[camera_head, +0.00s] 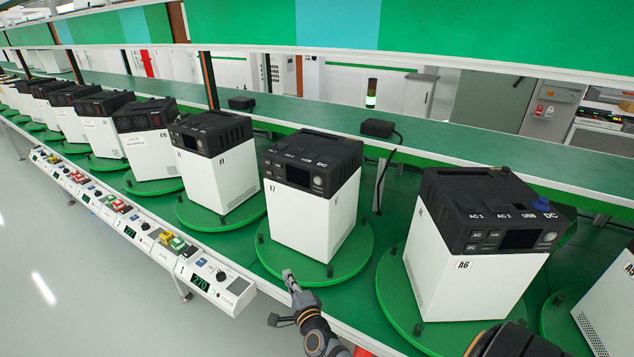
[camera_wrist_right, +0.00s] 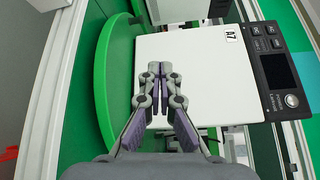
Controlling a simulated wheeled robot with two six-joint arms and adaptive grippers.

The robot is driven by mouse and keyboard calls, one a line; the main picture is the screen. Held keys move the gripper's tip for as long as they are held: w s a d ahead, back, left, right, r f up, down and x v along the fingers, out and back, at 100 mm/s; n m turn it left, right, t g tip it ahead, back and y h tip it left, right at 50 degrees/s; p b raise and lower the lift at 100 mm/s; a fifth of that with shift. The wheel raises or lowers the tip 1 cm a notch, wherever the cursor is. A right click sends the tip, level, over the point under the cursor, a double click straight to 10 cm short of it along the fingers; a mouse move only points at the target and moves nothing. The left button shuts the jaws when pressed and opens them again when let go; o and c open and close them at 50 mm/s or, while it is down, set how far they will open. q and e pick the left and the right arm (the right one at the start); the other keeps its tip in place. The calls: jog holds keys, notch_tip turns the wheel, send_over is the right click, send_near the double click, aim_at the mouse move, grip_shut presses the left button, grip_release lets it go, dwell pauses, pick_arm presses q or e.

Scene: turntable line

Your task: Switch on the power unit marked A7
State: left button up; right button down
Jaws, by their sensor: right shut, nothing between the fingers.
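The power unit marked A7 (camera_head: 310,215) is a white box with a black top panel, standing on a green round turntable (camera_head: 275,262) in the middle of the head view. Its panel has a dark screen, small buttons and a round silver button (camera_head: 318,181). The wrist view shows its A7 label (camera_wrist_right: 231,34), white side (camera_wrist_right: 205,80), dark screen (camera_wrist_right: 279,71) and round button (camera_wrist_right: 291,100). My right gripper (camera_head: 289,277) is shut and empty, low in front of this unit; its fingertips (camera_wrist_right: 154,70) overlap the white side. Contact is unclear. My left gripper is out of view.
The A6 unit (camera_head: 465,270) stands to the right on its own turntable, with several similar units in a row to the left. A control rail (camera_head: 215,282) with displays and coloured switches runs along the front edge. A shelf (camera_head: 450,160) lies behind the units.

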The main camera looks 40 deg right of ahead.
aim_at(318, 181)
jog(key=d+r+m+t+h+p, duration=0.2)
jog(key=r+m+h, duration=0.3)
jog(key=r+m, duration=0.8)
notch_tip(318, 181, up, 12)
jog(key=shift+w+d+f+t+h+p, duration=0.2)
jog(key=shift+d+t+h+p, duration=0.15)
jog(key=shift+d, duration=0.3)
jog(key=shift+d, duration=0.1)
jog(key=w+d, duration=0.3)
jog(key=d, duration=0.5)
jog(key=shift+w, duration=0.2)
jog(key=shift+w+d, duration=0.15)
jog(key=shift+d, duration=0.25)
